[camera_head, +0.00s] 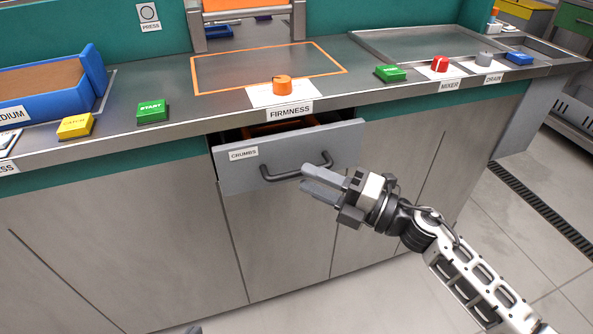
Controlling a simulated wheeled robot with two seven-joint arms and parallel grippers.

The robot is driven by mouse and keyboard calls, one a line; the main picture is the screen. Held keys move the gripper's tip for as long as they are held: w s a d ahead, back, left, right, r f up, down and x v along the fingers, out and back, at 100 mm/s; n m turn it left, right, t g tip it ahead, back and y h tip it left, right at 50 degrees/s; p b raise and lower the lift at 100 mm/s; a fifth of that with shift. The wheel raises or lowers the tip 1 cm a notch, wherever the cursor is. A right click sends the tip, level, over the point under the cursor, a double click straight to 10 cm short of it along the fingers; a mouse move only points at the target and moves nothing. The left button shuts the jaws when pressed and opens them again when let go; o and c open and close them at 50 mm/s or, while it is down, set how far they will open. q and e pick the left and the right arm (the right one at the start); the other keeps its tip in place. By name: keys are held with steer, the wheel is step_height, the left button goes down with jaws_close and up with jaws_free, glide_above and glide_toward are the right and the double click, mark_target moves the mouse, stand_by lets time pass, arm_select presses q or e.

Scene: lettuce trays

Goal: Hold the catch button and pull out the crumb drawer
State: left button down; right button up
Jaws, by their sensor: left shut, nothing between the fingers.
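The crumb drawer (232,176), a grey front labelled CRUMBS, stands partly out under the counter, with an orange edge showing inside. Its dark bar handle (279,177) crosses the front. My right gripper (303,182) is at the right part of the handle, its fingers covering some of the bar; whether they close on it is unclear. The yellow catch button (75,126) sits on the counter at the left, with no gripper on it. Only a small grey tip of my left gripper (193,329) shows at the bottom edge, well below the counter; it is shut and empty.
A green START button (152,111), an orange FIRMNESS knob (282,84) and several coloured controls line the counter's front. A blue tray (92,68) stands at the far left. The floor in front of the cabinets is clear at the right.

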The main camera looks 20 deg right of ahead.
mark_target(296, 173)
arm_select(q)
steer(key=shift+r, duration=0.15)
arm_select(e)
steer(key=shift+x, duration=1.95)
